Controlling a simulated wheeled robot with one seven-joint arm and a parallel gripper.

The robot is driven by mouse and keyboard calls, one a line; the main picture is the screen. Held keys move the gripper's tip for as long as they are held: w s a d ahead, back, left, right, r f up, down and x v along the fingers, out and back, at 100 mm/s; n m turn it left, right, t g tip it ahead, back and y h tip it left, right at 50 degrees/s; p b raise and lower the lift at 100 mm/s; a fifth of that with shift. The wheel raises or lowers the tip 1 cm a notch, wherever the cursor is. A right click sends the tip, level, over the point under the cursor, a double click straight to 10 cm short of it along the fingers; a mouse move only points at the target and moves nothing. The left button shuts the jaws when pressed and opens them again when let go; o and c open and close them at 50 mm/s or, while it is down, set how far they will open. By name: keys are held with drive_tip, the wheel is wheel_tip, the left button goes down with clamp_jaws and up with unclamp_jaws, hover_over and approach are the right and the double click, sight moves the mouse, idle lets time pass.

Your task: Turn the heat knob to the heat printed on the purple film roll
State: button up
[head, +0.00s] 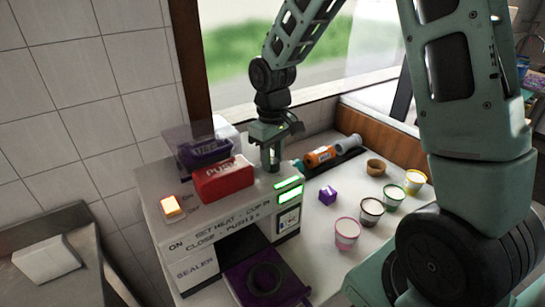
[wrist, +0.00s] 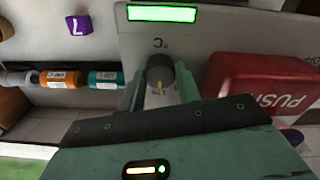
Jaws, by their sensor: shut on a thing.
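The heat knob (wrist: 160,72) is a dark round knob on top of the grey sealer (head: 215,220), with a yellow pointer mark toward my gripper side in the wrist view. My gripper (wrist: 160,90) has its green fingers on either side of the knob, shut on it. In the head view my gripper (head: 271,160) points straight down and hides the knob. The purple film roll (head: 204,151) sits at the back of the sealer, behind the red PUSH block; its print is too small to read. A lit green display (wrist: 162,14) lies beyond the knob; its digits are unreadable.
The red PUSH block (head: 223,179) stands close beside my gripper. Orange (head: 319,156) and teal (wrist: 105,79) rolls lie behind the sealer's right side. A small purple cube (head: 327,194) and several cups stand on the counter at right. A lit orange switch (head: 171,206) is at left.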

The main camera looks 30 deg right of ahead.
sight(272, 160)
drive_tip(key=o, duration=1)
drive_tip(key=shift+c, duration=0.2)
wheel_tip(272, 160, up, 17)
drive_tip(key=b, duration=0.2)
drive_tip(key=shift+r+b, duration=0.2)
drive_tip(key=shift+b, duration=0.2)
drive_tip(key=s+a+f+n+b, duration=0.1)
drive_tip(key=s+a+f, duration=0.3)
drive_tip(key=a, duration=0.2)
drive_tip(key=s+a+f+n+b, duration=0.1)
drive_tip(key=s+a+f, duration=0.3)
drive_tip(key=a, duration=0.2)
drive_tip(key=s+a+f+n, duration=0.1)
drive_tip(key=s+a+f, duration=0.2)
drive_tip(key=s, duration=0.5)
drive_tip(key=s+a+f+n, duration=0.1)
drive_tip(key=s+a+f, duration=0.3)
drive_tip(key=s+f, duration=0.2)
drive_tip(key=shift+s+f+n+y+b, duration=0.2)
drive_tip(key=shift+s+n+y+b, duration=0.15)
drive_tip(key=shift+s, duration=0.55)
